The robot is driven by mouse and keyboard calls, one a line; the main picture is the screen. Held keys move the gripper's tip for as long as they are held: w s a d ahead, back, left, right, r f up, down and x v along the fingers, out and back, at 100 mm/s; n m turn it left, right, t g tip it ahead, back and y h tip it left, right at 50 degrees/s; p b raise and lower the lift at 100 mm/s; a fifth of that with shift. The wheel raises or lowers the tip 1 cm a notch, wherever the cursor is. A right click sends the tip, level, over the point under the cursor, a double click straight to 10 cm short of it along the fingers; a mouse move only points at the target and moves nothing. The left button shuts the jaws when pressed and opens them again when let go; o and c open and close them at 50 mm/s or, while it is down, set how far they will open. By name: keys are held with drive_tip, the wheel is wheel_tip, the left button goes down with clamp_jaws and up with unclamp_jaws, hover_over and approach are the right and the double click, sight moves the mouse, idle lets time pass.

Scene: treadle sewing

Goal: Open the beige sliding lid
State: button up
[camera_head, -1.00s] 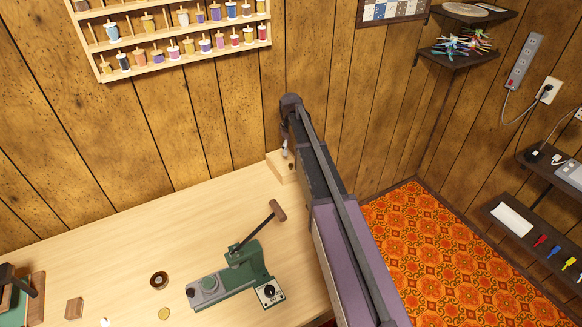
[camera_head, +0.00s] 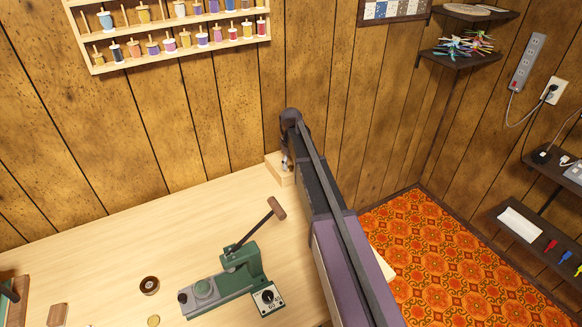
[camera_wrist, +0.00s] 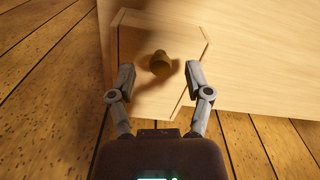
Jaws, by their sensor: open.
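The beige box with its lid (camera_wrist: 130,95) fills the upper middle of the wrist view. A round brass-coloured knob (camera_wrist: 160,64) sticks out of it. My gripper (camera_wrist: 159,77) is open, with one finger on each side of the knob and a gap to it on both sides. In the head view the beige box (camera_head: 273,167) stands at the back right of the table against the wall. My gripper (camera_head: 286,163) is beside it there, and my arm hides much of the box. I cannot see any opening in the lid.
The pale wooden table (camera_head: 130,235) bears a green clamp-like tool (camera_head: 225,280) with a wooden-ended lever and a small round dark cup (camera_head: 149,285). The plank wall (camera_head: 190,120) is close behind the box. A thread rack (camera_head: 170,35) hangs above.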

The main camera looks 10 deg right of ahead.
drive_tip(key=shift+f, duration=0.15)
clamp_jaws()
drive_tip(key=s+d, duration=0.1)
drive_tip(key=s, duration=0.2)
drive_tip(key=s+d, duration=0.1)
drive_tip(key=s, duration=0.3)
drive_tip(key=s+d, duration=0.1)
drive_tip(key=s, duration=0.2)
drive_tip(key=shift+s+d, duration=0.2)
drive_tip(key=shift+s, duration=0.15)
unclamp_jaws()
drive_tip(key=shift+w, duration=0.15)
